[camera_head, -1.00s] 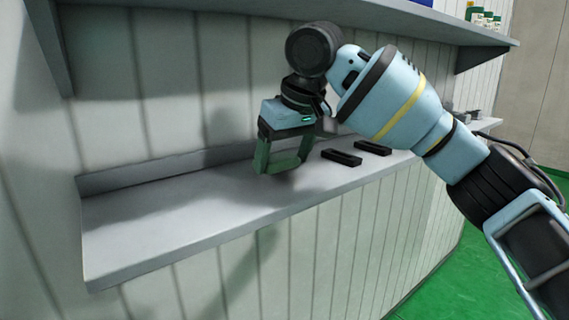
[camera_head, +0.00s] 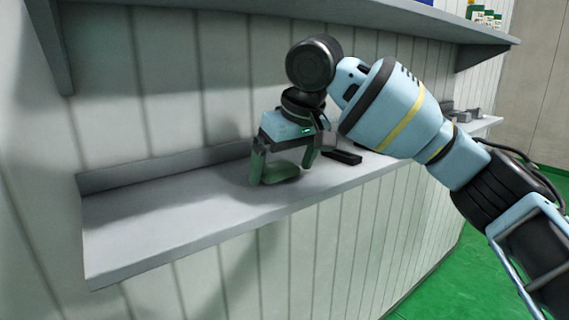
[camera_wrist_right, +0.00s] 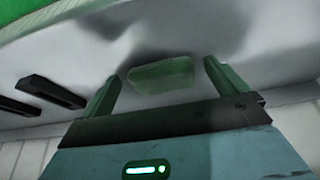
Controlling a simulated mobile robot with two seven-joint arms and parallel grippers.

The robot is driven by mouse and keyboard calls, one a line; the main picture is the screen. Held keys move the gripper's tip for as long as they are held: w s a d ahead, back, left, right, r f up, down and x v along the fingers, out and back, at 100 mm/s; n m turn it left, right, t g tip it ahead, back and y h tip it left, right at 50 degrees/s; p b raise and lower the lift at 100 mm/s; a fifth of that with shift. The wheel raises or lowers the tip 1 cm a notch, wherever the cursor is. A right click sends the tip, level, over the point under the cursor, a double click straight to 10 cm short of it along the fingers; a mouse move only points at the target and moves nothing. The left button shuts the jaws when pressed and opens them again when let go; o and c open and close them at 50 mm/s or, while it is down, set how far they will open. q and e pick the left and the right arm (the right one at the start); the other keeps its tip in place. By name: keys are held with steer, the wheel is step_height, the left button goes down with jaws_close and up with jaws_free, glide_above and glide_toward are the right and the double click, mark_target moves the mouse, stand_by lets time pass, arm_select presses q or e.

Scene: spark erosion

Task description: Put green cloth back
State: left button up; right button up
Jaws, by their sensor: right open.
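The green cloth (camera_head: 281,173) is a small folded pad that appears to lie on the grey shelf (camera_head: 160,215), near the shelf's middle. My right gripper (camera_head: 283,168) is open above the shelf, its fingers pointing down on either side of the cloth. In the right wrist view the cloth (camera_wrist_right: 161,75) lies between the two spread fingertips (camera_wrist_right: 162,72), with a gap on each side. My left gripper is not in view.
Black bars (camera_wrist_right: 52,91) lie on the shelf beside the gripper; in the head view one (camera_head: 344,157) is partly hidden by my right arm. An upper shelf (camera_head: 400,18) with bottles (camera_head: 483,17) hangs above. The shelf's left part is clear.

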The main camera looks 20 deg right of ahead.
steer(key=v, duration=0.7)
steer(key=shift+r, duration=0.45)
steer(key=shift+d, duration=0.1)
